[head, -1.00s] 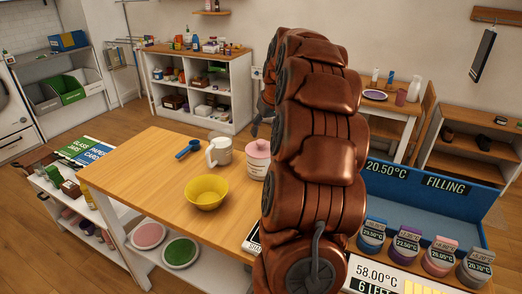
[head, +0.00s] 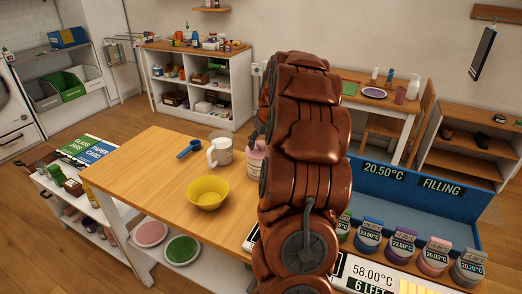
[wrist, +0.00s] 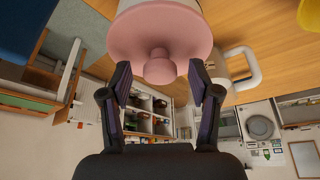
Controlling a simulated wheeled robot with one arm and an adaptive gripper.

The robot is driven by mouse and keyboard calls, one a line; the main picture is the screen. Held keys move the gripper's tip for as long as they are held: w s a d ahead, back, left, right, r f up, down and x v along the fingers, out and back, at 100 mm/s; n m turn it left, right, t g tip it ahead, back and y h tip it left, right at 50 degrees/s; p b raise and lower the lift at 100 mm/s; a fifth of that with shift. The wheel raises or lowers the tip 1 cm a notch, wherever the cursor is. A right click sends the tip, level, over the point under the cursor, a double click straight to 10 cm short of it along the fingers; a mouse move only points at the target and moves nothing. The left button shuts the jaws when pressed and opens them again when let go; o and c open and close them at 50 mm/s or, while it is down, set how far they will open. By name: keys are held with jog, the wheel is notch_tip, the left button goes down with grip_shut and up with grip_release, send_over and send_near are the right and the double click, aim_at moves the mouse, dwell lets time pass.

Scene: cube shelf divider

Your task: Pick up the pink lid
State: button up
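The pink lid (wrist: 150,35) sits on a white jar (wrist: 128,4) on the wooden table. Its round knob (wrist: 159,68) points toward my gripper. In the wrist view my gripper (wrist: 160,72) is open, with one finger on each side of the knob and gaps between. I cannot tell whether the fingertips touch the lid's underside or edge. In the head view the jar (head: 256,166) shows only in part, at the left edge of my arm. My arm hides most of the lid and gripper there.
A white mug (head: 220,152) stands just left of the jar, close to it. A blue scoop (head: 188,149) and a yellow bowl (head: 207,192) are on the table (head: 150,175). A blue display (head: 420,195) with several labelled containers stands at the right. The table's left part is clear.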

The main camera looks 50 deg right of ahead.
grip_shut()
dwell(0.3)
jog(key=shift+r, duration=0.15)
